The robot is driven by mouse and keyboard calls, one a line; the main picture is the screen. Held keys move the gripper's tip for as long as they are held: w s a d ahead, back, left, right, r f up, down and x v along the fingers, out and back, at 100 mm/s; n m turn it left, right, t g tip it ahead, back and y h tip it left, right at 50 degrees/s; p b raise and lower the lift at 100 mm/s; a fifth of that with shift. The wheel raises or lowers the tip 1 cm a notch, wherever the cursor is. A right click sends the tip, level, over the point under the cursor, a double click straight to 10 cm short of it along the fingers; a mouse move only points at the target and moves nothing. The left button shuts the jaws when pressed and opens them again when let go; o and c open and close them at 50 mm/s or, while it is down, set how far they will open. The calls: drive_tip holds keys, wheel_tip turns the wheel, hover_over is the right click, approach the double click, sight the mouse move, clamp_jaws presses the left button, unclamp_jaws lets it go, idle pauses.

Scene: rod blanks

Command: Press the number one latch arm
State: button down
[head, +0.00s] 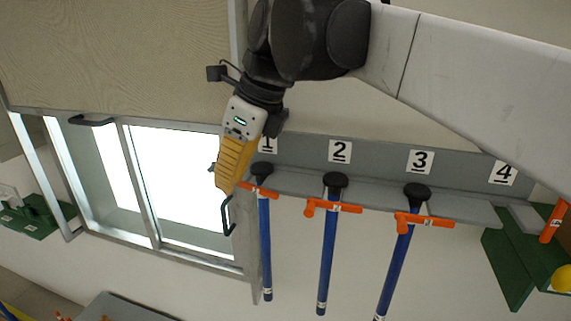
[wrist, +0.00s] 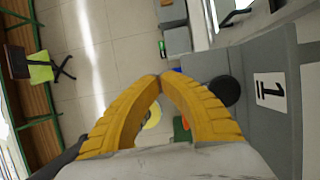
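The number one latch arm (head: 262,192) is a short orange bar across the top of a blue rod (head: 266,250), below the black knob (head: 262,170) and the label "1" (head: 268,144). My gripper (head: 229,190) has yellow fingers pointing down, just left of this latch arm and partly in front of the rack's left end. In the wrist view, the fingertips of my gripper (wrist: 160,76) meet with nothing held between them. The black knob (wrist: 225,90) and the label "1" (wrist: 270,92) lie to their right. I cannot tell whether the gripper touches the latch arm.
Latch arms two (head: 332,206) and three (head: 424,220) hold more blue rods to the right on the grey rack (head: 380,155). A window (head: 180,180) with a dark handle (head: 227,215) is close on the left. A green box (head: 508,270) is at the far right.

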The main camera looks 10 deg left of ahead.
drive_tip(key=shift+s+d+f, duration=0.15)
drive_tip(key=shift+d+f, duration=0.05)
drive_tip(key=shift+d, duration=0.8)
drive_tip(key=shift+r, duration=0.1)
